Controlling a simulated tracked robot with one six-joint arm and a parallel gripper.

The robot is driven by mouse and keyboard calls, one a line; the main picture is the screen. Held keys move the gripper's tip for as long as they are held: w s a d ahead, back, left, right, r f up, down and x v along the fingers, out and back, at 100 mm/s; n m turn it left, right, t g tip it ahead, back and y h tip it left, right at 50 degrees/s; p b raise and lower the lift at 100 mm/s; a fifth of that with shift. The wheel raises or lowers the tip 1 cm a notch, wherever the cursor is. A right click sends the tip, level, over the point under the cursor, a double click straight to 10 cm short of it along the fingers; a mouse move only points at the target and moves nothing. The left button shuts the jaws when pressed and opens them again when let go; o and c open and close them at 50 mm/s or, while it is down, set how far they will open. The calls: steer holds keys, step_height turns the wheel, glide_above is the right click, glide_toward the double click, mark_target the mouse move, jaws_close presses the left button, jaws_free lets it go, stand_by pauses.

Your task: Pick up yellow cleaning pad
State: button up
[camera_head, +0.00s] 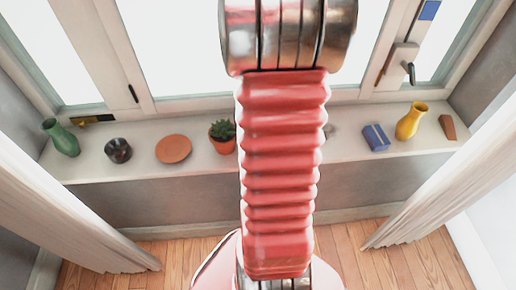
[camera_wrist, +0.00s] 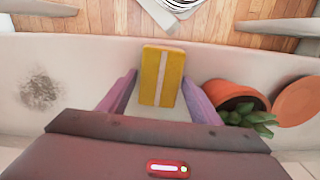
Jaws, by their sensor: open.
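The yellow cleaning pad (camera_wrist: 150,76) has a pale stripe down its middle. In the wrist view it is over the pale window sill (camera_wrist: 85,60), between the two purple fingers of my gripper (camera_wrist: 160,82). The fingers are spread, one on each side of the pad, and my gripper is open. A narrow gap shows on each side of the pad. I cannot tell whether the pad lies flat or stands. In the head view my red ribbed arm covers the middle of the sill, and neither pad nor gripper shows there.
A potted plant (camera_wrist: 240,100) stands close beside the right finger, with a terracotta plate (camera_wrist: 298,101) beyond it. A grey smudge (camera_wrist: 38,88) marks the sill at left. In the head view, a blue box (camera_head: 376,138) and a yellow vase (camera_head: 409,123) stand right of my arm.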

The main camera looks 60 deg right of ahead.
steer(key=shift+f, duration=0.1)
stand_by(0.5)
steer(key=c, duration=0.8)
